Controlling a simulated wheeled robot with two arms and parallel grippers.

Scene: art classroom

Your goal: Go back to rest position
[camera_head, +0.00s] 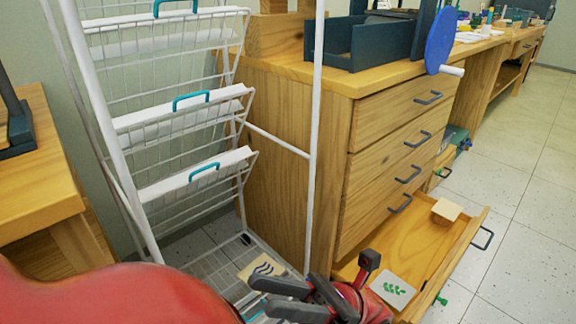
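My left gripper (262,292) is at the bottom centre, with a red body and dark fingers pointing left. The fingers are apart with a gap between them, and I see nothing held. It is in front of the white wire rack's foot and left of the open drawer (425,240). My red arm link fills the bottom left corner and hides part of the floor and rack. My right gripper is not in view.
A white wire rack (165,130) stands left of a wooden drawer cabinet (280,150). A wave-marked card (262,268) lies near the rack's base. The lowest drawer holds a leaf card (393,290) and a wooden block (447,210). Tiled floor (520,250) is clear at right.

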